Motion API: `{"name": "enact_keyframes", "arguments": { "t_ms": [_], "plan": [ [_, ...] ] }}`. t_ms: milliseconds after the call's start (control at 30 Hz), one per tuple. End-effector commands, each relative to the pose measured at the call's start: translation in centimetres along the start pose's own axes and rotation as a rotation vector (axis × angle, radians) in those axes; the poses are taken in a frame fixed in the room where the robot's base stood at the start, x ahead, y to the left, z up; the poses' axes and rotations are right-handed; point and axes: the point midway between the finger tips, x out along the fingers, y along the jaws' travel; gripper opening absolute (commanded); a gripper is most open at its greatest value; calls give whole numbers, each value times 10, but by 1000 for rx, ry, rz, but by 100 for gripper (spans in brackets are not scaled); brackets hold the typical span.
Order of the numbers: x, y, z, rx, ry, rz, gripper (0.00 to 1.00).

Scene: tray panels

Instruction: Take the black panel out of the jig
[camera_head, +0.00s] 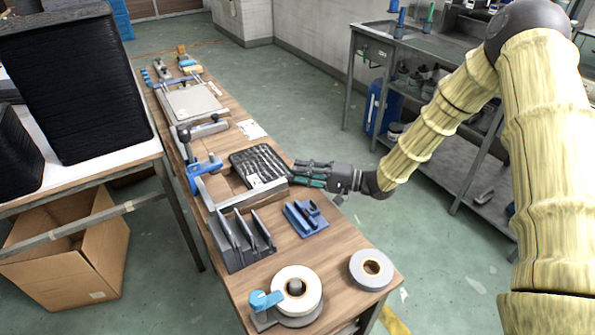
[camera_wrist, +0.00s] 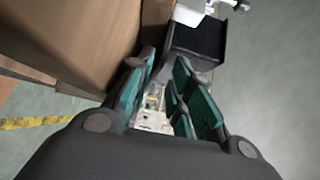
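The black panel (camera_head: 258,164) is a ribbed tray with a small white label. It lies in the jig on the wooden workbench, and a grey metal bar of the jig (camera_head: 258,192) runs along its near side. A blue clamp (camera_head: 204,168) stands at its left. My gripper (camera_head: 294,174) reaches in from the right, its fingertips at the panel's right end. I cannot tell whether they touch it. In the wrist view my gripper (camera_wrist: 165,75) shows its teal finger pads apart, with a gap between them. I cannot clearly identify the panel there.
A grey slotted rack (camera_head: 240,240), a blue fixture (camera_head: 305,217) and tape rolls (camera_head: 371,268) stand near the bench's front. A flat grey plate (camera_head: 192,103) lies further back. A stack of black trays (camera_head: 75,85) stands on the left table. Open floor lies right of the bench.

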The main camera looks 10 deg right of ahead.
Motion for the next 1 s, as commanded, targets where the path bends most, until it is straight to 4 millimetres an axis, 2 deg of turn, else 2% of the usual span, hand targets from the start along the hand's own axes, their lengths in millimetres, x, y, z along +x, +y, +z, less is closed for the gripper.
{"name": "enact_keyframes", "arguments": {
  "t_ms": [267, 533, 800, 1000],
  "plan": [
    [1, 0, 0, 0, 0, 0, 21],
    [1, 0, 0, 0, 0, 0, 0],
    [1, -2, 0, 0, 0, 0, 0],
    [1, -22, 0, -1, 0, -1, 0]
  ]
}}
